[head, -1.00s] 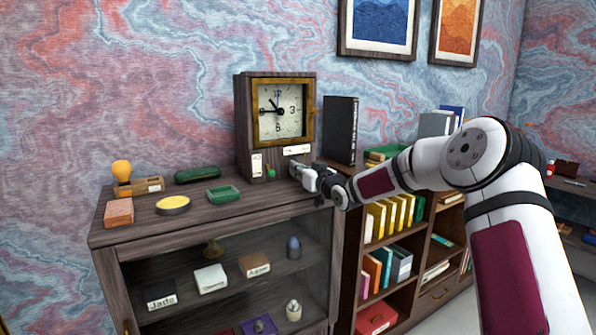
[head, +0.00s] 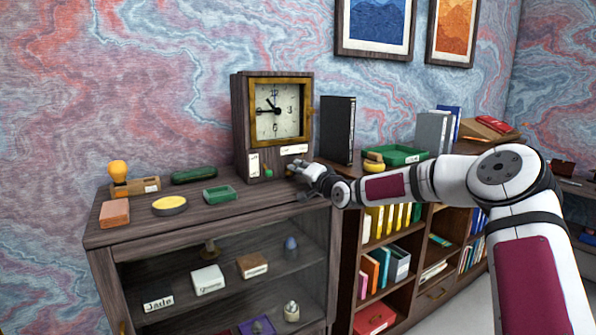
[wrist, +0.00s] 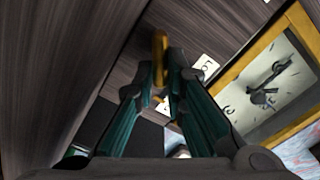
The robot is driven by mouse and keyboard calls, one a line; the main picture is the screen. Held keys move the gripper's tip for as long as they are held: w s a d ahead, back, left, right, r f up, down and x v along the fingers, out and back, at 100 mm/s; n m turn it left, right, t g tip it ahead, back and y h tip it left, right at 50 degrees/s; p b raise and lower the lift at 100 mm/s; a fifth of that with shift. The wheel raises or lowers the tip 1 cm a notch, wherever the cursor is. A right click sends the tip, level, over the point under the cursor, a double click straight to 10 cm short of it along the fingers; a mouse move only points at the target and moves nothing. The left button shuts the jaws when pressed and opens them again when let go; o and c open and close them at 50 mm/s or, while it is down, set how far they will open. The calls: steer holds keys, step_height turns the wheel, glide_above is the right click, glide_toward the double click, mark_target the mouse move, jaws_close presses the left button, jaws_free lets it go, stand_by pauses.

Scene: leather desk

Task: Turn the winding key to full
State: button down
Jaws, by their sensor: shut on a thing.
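The wooden clock (head: 243,125) stands on the cabinet, with a brass-framed white dial (head: 279,112) and labels below it. A green knob (head: 268,173) shows low on its front. In the head view my gripper (head: 300,171) is at the lower right of the clock and hides the key. In the wrist view my gripper (wrist: 160,88) is shut on the brass winding key (wrist: 160,48), which stands out from the dark wood between the fingertips. The dial (wrist: 275,85) is at the right there. How far the key is turned cannot be told.
A bookshelf (head: 345,255) with a black binder (head: 338,130) stands to the right.

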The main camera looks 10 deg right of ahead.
steer(key=shift+f+m+b, duration=0.15)
steer(key=shift+m, duration=0.9)
steer(key=shift+f+m+b, duration=0.15)
steer(key=shift+m, duration=0.9)
steer(key=c, duration=1.6)
jaws_free()
steer(key=shift+c, duration=0.2)
steer(key=shift+s+d, duration=0.1)
steer(key=v, duration=1.1)
steer(key=shift+s, duration=0.35)
steer(key=shift+d+r, duration=0.1)
